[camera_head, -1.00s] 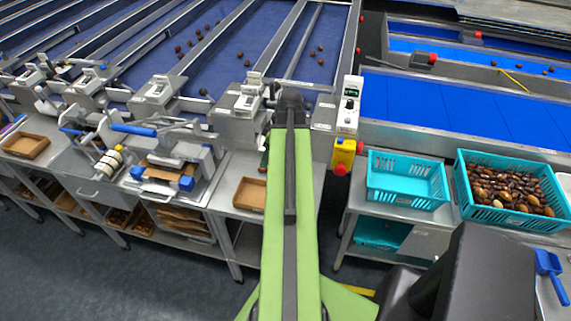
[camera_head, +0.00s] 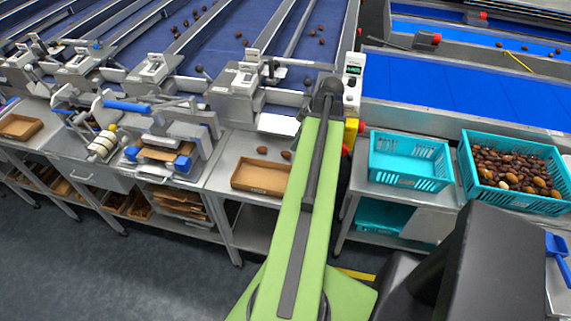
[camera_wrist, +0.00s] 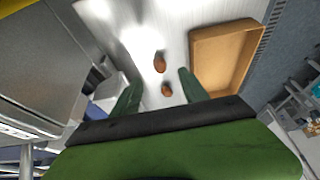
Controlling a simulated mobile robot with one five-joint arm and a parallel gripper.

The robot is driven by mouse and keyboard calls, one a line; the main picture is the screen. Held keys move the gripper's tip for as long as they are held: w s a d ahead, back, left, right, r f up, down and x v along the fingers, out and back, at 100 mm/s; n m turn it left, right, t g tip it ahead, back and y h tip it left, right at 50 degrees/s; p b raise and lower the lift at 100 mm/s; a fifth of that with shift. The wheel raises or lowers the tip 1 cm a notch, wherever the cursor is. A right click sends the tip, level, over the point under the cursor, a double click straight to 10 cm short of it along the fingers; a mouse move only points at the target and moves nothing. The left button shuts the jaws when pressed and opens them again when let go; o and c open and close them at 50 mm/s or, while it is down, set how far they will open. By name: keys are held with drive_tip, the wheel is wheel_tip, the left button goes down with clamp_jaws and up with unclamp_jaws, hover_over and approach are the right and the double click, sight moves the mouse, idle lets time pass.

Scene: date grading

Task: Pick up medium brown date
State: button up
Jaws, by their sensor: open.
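Two brown dates lie apart on a bare metal worktop. In the head view, one date (camera_head: 262,150) is at the left and the other date (camera_head: 286,155) is beside my arm. In the wrist view, one date (camera_wrist: 160,63) lies farther out, and a smaller-looking date (camera_wrist: 167,90) lies nearer my gripper. I cannot tell which is the medium one. My gripper (camera_wrist: 158,79) is open, its two green fingers spread to either side of the dates in the picture, with nothing held. In the head view my arm hides the gripper.
A shallow brown tray (camera_head: 261,191) sits beside the dates; it also shows in the wrist view (camera_wrist: 193,55). An empty turquoise crate (camera_head: 410,181) and a date-filled turquoise crate (camera_head: 480,193) stand at right. Sorting machines (camera_head: 236,98) line the back.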

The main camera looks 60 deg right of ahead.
sight(287, 152)
drive_tip(key=b+x, duration=0.1)
drive_tip(key=x, duration=0.2)
drive_tip(key=shift+s+d, duration=0.1)
drive_tip(key=shift+s, duration=0.05)
drive_tip(key=shift+f+b, duration=0.3)
drive_tip(key=shift+b, duration=0.1)
drive_tip(key=shift+w+r, duration=0.1)
drive_tip(key=shift+w, duration=0.15)
drive_tip(key=b+x, duration=0.4)
drive_tip(key=x, duration=0.1)
drive_tip(key=shift+w+b, duration=0.15)
drive_tip(key=shift+b, duration=0.15)
drive_tip(key=c, duration=0.9)
